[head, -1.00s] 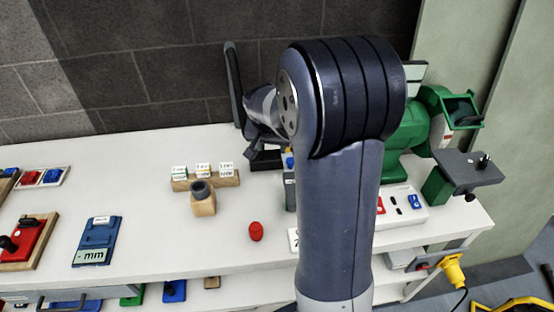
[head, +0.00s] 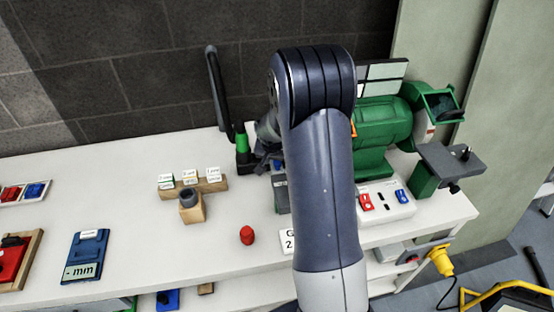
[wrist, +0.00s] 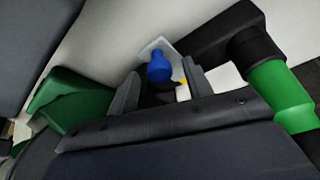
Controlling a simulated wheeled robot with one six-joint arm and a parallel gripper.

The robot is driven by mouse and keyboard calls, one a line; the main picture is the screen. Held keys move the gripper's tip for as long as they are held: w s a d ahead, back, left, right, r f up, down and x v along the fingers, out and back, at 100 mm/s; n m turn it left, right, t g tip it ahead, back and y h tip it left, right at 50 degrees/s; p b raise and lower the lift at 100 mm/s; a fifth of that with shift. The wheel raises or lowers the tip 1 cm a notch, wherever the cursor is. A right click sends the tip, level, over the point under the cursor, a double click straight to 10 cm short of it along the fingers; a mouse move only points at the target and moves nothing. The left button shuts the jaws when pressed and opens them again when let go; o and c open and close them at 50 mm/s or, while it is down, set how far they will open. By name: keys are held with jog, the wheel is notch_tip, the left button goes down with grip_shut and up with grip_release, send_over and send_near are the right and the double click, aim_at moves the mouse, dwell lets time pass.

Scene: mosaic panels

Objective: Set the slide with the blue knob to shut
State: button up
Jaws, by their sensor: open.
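The blue knob (wrist: 159,69) shows in the wrist view, between the two fingers of my gripper (wrist: 162,76). The fingers are open, one on each side of it, with space showing between them and the knob. I cannot tell how deep they reach around it. A pale plate (wrist: 158,46) shows behind the knob. In the head view, the blue knob (head: 277,164) is a small patch beside my arm. My arm hides most of the slide there, and I cannot read the slide's setting.
A green cylinder with a black base (head: 242,144) stands close to my gripper, as does a tall black handle (head: 215,88). A green bench machine (head: 380,128) and a switch box (head: 388,207) are to the right. A red knob (head: 247,235) is nearer on the white bench.

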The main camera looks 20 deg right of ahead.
jog(key=shift+c, duration=0.3)
grip_shut()
jog(key=shift+w, duration=0.1)
jog(key=w, duration=0.4)
jog(key=shift+d, duration=0.4)
jog(key=shift+w+r, duration=0.1)
jog(key=shift+w, duration=0.2)
jog(key=shift+o, duration=0.3)
grip_release()
